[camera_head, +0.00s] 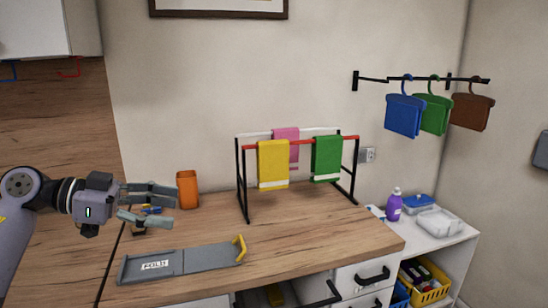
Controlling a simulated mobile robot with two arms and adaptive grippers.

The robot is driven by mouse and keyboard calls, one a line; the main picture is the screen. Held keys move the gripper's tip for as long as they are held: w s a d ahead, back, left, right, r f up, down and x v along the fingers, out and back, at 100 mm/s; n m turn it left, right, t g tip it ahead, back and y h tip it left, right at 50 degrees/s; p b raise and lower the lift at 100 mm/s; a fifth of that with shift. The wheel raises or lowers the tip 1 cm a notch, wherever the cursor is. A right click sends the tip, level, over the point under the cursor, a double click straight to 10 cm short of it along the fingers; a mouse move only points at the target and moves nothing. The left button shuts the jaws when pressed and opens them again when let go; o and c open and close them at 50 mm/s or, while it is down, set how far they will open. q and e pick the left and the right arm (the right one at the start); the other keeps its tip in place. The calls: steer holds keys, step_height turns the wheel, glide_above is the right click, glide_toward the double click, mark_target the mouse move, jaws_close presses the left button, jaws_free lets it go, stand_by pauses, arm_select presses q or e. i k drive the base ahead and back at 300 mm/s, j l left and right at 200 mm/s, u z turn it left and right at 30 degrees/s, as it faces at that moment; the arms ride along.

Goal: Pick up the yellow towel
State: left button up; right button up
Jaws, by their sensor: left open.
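The yellow towel (273,165) hangs over the front red bar of a black-legged rack (243,183) on the wooden counter. A green towel (326,158) hangs on the same bar to its right. A pink towel (286,139) hangs on the white rear bar, partly hidden by the yellow one. My left gripper (150,206) comes in from the left, open and empty, well to the left of the rack. My right gripper does not show.
An orange cup (187,189) stands on the counter (310,228) between my left gripper and the rack. A grey folding board (182,262) with a yellow handle lies at the front. Blue, green and brown hanging items (472,111) are at the upper right. Counter right of the board is clear.

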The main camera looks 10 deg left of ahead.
mark_target(272, 156)
steer(key=i, duration=1.7)
